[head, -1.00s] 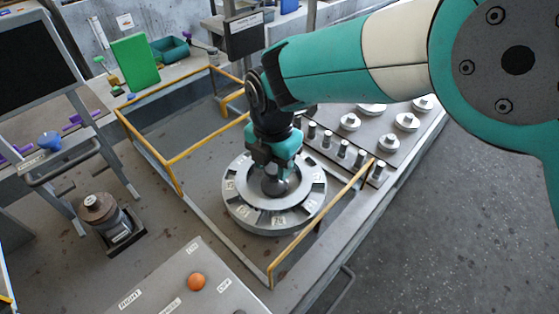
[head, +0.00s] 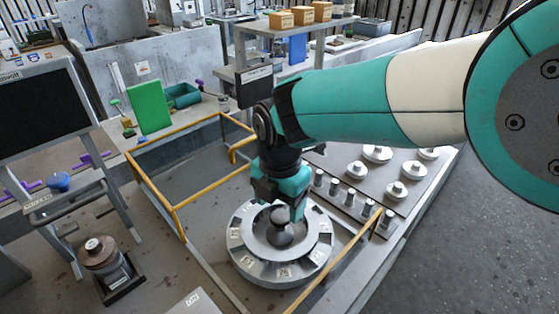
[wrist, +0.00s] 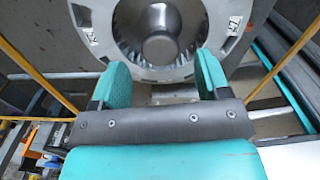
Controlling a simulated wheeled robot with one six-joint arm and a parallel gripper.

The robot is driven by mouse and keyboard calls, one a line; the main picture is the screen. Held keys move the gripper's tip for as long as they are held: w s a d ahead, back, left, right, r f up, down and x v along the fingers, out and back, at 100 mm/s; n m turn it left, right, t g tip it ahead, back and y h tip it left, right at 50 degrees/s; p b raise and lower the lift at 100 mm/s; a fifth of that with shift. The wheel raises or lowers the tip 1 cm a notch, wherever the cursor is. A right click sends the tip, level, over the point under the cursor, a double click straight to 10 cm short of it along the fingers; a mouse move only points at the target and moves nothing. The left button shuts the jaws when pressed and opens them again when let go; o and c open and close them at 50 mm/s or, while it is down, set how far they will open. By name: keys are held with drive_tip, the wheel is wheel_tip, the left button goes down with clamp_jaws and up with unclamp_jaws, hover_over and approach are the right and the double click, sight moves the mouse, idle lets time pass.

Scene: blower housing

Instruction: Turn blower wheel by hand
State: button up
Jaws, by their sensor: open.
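The blower wheel (head: 285,272) is a round grey metal ring with small labelled plates around its rim and a sunken centre with a domed hub (head: 281,236). It lies flat inside the yellow-railed area, near the middle of the head view. In the wrist view the wheel (wrist: 165,74) fills the top, its dark hub (wrist: 160,47) at the centre. My gripper (head: 285,208) is over the wheel, beside its hub. In the wrist view my gripper (wrist: 162,66) has two teal fingers spread apart, with nothing between them. I cannot tell whether a finger touches the wheel.
Yellow rails (head: 345,258) border the wheel on several sides. To the right, a plate (head: 418,198) carries several metal knobs and pegs. A motor-like unit (head: 102,258) stands at lower left beside a dark screen (head: 42,108). Open floor (head: 490,255) lies at right.

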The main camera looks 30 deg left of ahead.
sight(280, 216)
wheel_tip(280, 216, up, 14)
drive_tip(key=b, duration=0.1)
drive_tip(key=shift+r, duration=0.25)
